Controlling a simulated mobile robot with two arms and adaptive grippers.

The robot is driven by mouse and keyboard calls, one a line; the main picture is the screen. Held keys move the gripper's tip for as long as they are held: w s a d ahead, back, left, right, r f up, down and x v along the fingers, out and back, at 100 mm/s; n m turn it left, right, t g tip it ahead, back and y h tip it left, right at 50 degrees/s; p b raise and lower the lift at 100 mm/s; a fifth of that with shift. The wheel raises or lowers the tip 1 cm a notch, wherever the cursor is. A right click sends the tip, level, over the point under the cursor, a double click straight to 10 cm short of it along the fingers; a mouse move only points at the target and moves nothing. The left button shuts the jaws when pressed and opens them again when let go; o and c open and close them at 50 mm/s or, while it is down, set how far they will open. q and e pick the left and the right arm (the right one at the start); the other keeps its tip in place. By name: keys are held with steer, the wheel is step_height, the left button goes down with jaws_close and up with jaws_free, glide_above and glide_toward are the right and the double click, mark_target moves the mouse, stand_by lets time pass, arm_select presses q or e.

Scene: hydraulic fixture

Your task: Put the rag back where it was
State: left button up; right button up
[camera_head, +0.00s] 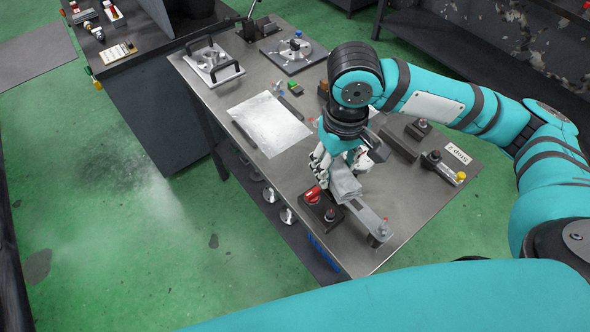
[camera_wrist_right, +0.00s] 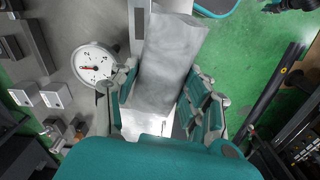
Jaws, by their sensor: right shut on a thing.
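A grey folded rag (camera_head: 345,184) is in the jaws of my right gripper (camera_head: 338,162), over the front part of the metal table (camera_head: 225,103). In the right wrist view the rag (camera_wrist_right: 172,55) runs up as a long grey shape between the two fingers of my right gripper (camera_wrist_right: 163,98). The gripper is shut on it. I cannot tell whether the rag's lower side touches the table or the metal bar below it. My left gripper is not in view.
A box with a red knob (camera_head: 313,195) stands close left of the rag, and a metal lever bar (camera_head: 368,218) lies just in front. A white sheet (camera_head: 268,122) lies further left. A round gauge (camera_wrist_right: 93,64) shows beside the rag in the wrist view.

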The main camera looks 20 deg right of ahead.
steer(key=shift+w+a+f+n, duration=0.45)
steer(key=shift+w+a+n, duration=0.05)
steer(key=shift+n, duration=0.3)
steer(key=shift+w+a+f+n, duration=0.1)
steer(key=shift+a+f+n, duration=0.05)
steer(key=shift+n, duration=0.45)
steer(key=shift+a+f+n, duration=0.15)
steer(key=shift+n, duration=0.35)
steer(key=shift+a+f+n, duration=0.2)
steer(key=shift+n, duration=0.4)
steer(key=a+f+n, duration=0.4)
steer(key=a+n, duration=0.1)
steer(key=n, duration=0.9)
steer(key=a+f+n, duration=0.5)
steer(key=a+n, duration=0.1)
steer(key=n, duration=0.9)
steer(key=p, duration=0.3)
glide_above(294, 169)
steer(key=shift+f, duration=0.5)
step_height(294, 169, down, 3)
steer(key=shift+f+p, duration=0.1)
steer(key=shift+p, duration=0.6)
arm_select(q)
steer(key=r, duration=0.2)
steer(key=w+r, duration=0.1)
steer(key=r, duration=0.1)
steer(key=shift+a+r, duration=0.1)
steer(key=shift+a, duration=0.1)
arm_select(e)
steer(key=shift+f, duration=0.25)
